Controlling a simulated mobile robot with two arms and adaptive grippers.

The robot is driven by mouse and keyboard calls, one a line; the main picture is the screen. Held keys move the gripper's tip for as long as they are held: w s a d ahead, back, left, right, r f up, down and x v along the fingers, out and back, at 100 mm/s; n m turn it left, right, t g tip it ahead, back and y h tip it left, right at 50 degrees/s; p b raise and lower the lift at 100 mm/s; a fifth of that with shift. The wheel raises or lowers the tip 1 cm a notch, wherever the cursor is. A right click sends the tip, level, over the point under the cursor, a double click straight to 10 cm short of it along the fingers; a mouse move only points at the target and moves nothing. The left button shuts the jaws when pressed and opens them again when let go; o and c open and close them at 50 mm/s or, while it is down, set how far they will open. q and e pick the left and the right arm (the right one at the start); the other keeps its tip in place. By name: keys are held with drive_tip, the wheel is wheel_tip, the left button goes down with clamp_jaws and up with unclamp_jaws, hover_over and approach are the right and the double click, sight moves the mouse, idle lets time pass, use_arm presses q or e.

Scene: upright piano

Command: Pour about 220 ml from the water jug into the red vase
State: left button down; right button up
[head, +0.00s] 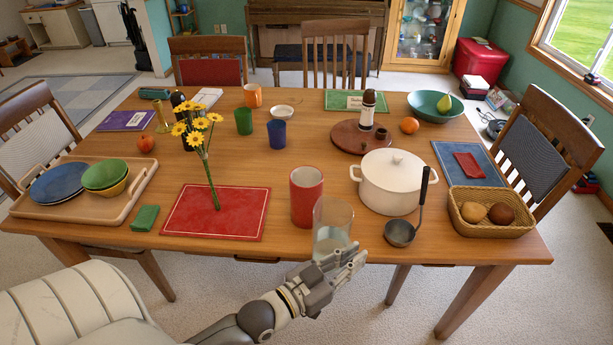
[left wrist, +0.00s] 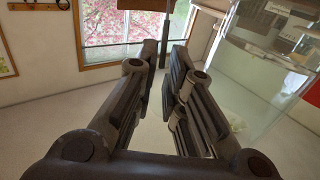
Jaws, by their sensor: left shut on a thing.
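The red vase (head: 306,198) stands upright near the front edge of the table, a plain red cylinder. The clear water jug (head: 332,218) is just in front and to the right of it, overlapping it slightly in the head view, with some water low inside. My left gripper (head: 345,262) is shut on the jug at its lower right side, at the table's front edge. In the left wrist view the jug (left wrist: 262,75) fills the right side, beside my gripper fingers (left wrist: 165,75). Its grip point is unclear there. My right gripper is not in view.
A white pot (head: 390,182) and a ladle (head: 400,232) are close to the right. A red placemat (head: 240,225) with yellow flowers (head: 195,128) lies to the left. A bread basket (head: 490,226) is at the right front. Blue (head: 277,133) and green cups (head: 243,121) stand behind.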

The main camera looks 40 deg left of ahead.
use_arm(q)
drive_tip(key=shift+w+a+f+h, duration=0.3)
drive_tip(key=shift+w+a, duration=0.3)
drive_tip(key=shift+w, duration=0.15)
drive_tip(key=shift+w+a, duration=0.15)
drive_tip(key=shift+w, duration=0.05)
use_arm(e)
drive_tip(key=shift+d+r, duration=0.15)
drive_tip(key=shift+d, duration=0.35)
